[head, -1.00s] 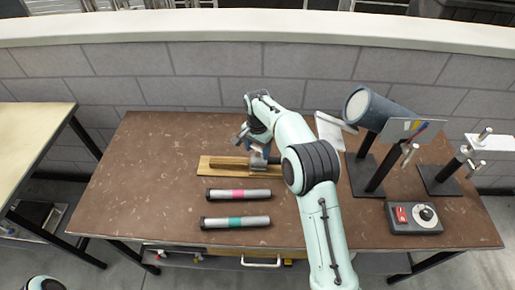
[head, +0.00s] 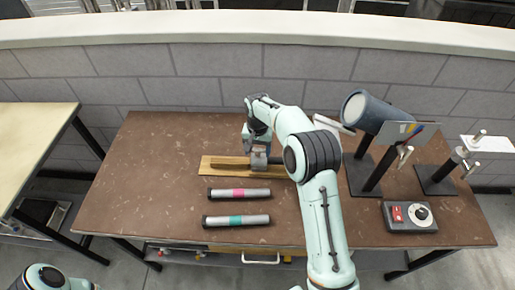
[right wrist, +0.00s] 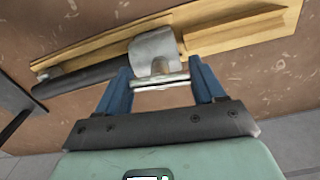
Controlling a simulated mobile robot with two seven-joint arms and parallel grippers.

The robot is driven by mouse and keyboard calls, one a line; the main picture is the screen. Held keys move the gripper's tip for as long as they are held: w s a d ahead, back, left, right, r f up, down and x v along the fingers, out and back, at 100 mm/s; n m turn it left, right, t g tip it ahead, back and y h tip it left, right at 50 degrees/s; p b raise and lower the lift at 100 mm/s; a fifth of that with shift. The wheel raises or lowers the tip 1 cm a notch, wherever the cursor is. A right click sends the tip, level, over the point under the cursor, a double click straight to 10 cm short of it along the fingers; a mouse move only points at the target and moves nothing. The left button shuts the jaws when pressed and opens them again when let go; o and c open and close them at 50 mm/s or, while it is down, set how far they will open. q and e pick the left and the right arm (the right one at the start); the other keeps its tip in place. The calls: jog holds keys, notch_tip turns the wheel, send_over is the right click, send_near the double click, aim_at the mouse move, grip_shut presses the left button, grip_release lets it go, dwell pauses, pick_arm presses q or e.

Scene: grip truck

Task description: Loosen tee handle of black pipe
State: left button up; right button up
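The black pipe (right wrist: 85,80) lies along a wooden board (right wrist: 245,22) in the right wrist view. A grey metal clamp (right wrist: 154,50) sits over it, with a silver tee handle bar (right wrist: 160,81) on the near side. My right gripper (right wrist: 162,72) has its blue fingers apart, one at each end of the bar. I cannot tell whether they touch it. In the head view the right gripper (head: 257,145) is at the clamp (head: 259,160) on the board (head: 212,168), and my arm hides part of the pipe. My left gripper is outside the view.
Two silver pipes, one with a pink band (head: 239,194) and one with a teal band (head: 236,220), lie on the brown table (head: 150,180). A control box (head: 409,217), a stand with a blue-grey cylinder (head: 376,108) and another stand (head: 437,177) are at the right.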

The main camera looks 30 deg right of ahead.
jog(key=shift+o, duration=1.2)
pick_arm(q)
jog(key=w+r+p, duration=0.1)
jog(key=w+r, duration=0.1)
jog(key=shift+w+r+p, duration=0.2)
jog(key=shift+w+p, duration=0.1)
jog(key=shift+p, duration=0.05)
pick_arm(e)
notch_tip(320, 180, up, 14)
jog(key=shift+f, duration=0.25)
jog(key=shift+f, duration=0.1)
